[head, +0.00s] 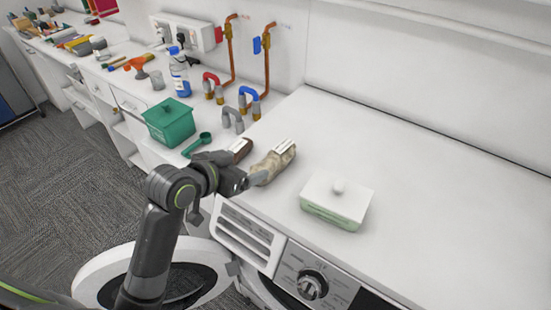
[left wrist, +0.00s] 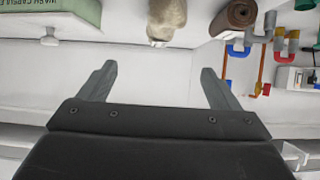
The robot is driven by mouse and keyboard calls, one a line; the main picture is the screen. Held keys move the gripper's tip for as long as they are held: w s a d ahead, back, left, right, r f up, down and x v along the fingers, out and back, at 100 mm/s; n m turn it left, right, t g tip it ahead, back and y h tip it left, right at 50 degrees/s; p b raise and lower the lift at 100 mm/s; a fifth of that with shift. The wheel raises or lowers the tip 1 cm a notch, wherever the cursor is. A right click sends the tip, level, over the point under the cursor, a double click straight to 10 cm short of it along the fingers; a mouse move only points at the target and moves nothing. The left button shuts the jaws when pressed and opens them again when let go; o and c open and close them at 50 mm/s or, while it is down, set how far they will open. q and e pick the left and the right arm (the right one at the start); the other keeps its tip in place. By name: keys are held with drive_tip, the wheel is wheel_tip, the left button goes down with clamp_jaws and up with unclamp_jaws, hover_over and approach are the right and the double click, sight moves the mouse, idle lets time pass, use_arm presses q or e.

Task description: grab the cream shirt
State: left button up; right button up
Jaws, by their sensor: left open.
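The cream shirt, a rolled cream bundle (head: 275,162), lies on the white washing machine top near its left edge. It also shows at the top of the left wrist view (left wrist: 166,20), ahead of the fingertips and between their lines. My left gripper (head: 255,179) is beside the near end of the bundle in the head view. In the left wrist view the jaws (left wrist: 156,70) are apart with nothing between them. A finger covers part of the bundle's near end in the head view. My right gripper is not in view.
A brown roll (head: 240,148) lies just left of the cream bundle. A pale green box with a white lid (head: 337,200) stands to its right. A teal box (head: 169,122), a green scoop (head: 197,145) and pipes are further left. The machine top at right is clear.

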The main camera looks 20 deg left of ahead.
use_arm(q)
drive_tip(key=p, duration=0.2)
approach(274, 154)
drive_tip(key=x, duration=0.5)
drive_tip(key=shift+d+f, duration=0.1)
drive_tip(key=shift+f, duration=0.05)
drive_tip(key=shift+w+d+f+p, duration=0.1)
drive_tip(key=shift+w+f+p, duration=0.05)
drive_tip(key=shift+w+p, duration=0.3)
drive_tip(key=p+x, duration=0.1)
drive_tip(key=x, duration=0.1)
drive_tip(key=shift+w+f, duration=0.2)
drive_tip(key=shift+w, duration=0.15)
drive_tip(key=shift+w+d+f+p, duration=0.3)
drive_tip(key=shift+w+f, duration=0.1)
drive_tip(key=shift+w, duration=0.15)
drive_tip(key=shift+c, duration=0.5)
drive_tip(key=c, duration=1.1)
